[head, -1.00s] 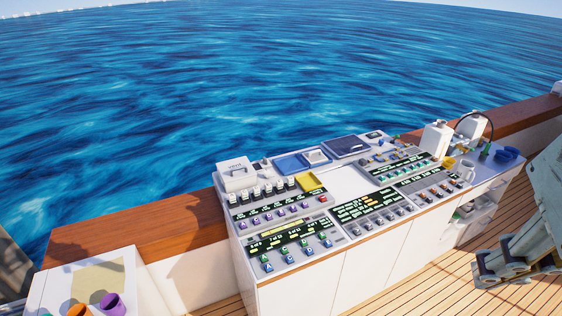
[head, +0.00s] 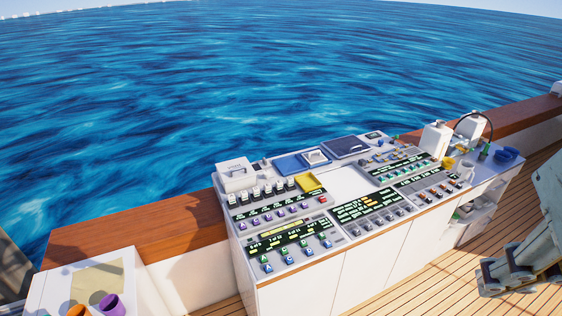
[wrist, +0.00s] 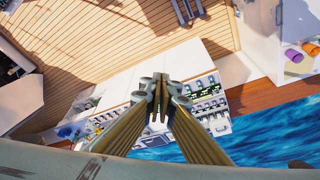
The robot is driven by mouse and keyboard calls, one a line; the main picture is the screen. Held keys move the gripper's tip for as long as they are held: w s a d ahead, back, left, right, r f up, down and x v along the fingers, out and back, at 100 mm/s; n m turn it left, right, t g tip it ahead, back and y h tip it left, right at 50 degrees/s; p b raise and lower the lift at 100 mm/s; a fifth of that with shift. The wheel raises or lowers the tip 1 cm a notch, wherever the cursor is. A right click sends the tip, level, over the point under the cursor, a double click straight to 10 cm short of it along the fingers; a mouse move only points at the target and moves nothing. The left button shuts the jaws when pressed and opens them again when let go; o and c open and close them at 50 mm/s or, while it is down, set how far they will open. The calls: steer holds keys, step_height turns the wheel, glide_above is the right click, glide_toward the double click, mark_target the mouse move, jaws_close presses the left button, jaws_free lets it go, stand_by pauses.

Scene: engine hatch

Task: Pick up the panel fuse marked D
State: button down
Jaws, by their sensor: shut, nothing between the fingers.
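The white console (head: 350,187) carries several rows of small fuse-like parts. A front row of blue and green pieces (head: 287,257) stands at its left front; a row of purple pieces (head: 281,213) and a row of black-and-white pieces (head: 269,190) stand behind it. The marks are too small for me to tell which piece bears D. In the wrist view my gripper (wrist: 159,100) is shut and empty, its brass-coloured fingers together. It is high above the deck and console, apart from every piece. The console's rows (wrist: 205,97) show beyond the fingers, partly hidden.
A yellow tray (head: 309,182), a blue tray (head: 290,164) and a white box (head: 235,175) lie along the back of the console. White bottles (head: 436,139) stand at its right.

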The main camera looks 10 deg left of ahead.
steer(key=c, duration=3.4)
jaws_free()
steer(key=shift+c, duration=0.2)
steer(key=o, duration=0.8)
steer(key=shift+c, duration=0.2)
